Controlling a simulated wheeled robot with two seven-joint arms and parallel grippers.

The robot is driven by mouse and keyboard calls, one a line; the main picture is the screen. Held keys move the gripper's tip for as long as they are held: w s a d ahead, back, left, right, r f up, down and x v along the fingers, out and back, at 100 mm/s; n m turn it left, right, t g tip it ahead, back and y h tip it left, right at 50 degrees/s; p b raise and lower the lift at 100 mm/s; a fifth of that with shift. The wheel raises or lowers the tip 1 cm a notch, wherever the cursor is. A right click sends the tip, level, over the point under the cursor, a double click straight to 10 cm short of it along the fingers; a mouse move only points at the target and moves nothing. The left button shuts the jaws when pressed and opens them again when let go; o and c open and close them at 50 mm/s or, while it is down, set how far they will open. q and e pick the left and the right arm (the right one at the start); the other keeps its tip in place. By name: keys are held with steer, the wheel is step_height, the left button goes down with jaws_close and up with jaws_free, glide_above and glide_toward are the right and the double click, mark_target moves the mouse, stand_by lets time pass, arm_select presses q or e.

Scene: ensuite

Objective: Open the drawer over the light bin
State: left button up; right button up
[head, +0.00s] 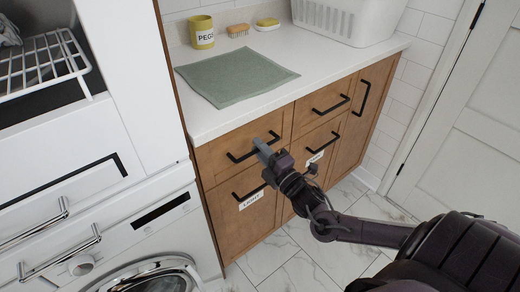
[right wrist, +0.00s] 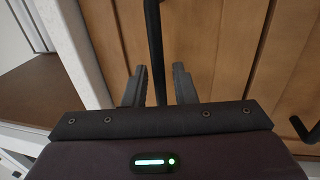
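The wooden drawer (head: 222,155) sits directly above the light bin (head: 232,222), whose front has a white label reading LIGHT (head: 251,200). The drawer looks closed and has a black bar handle (head: 240,158). My right gripper (head: 264,147) is at this handle, covering part of its right half. In the right wrist view, the handle (right wrist: 153,45) runs between the two fingers of my gripper (right wrist: 159,70). The fingers stand apart, with gaps visible beside the handle. My left gripper is not in view.
Another drawer (head: 312,117) and a labelled front (head: 325,140) are to the right. A washer (head: 150,275) stands left. Marble floor is clear in front.

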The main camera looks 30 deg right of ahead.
steer(key=shift+w, duration=0.2)
steer(key=shift+c, duration=0.4)
jaws_close()
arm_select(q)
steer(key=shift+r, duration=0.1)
arm_select(e)
steer(key=shift+s, duration=0.1)
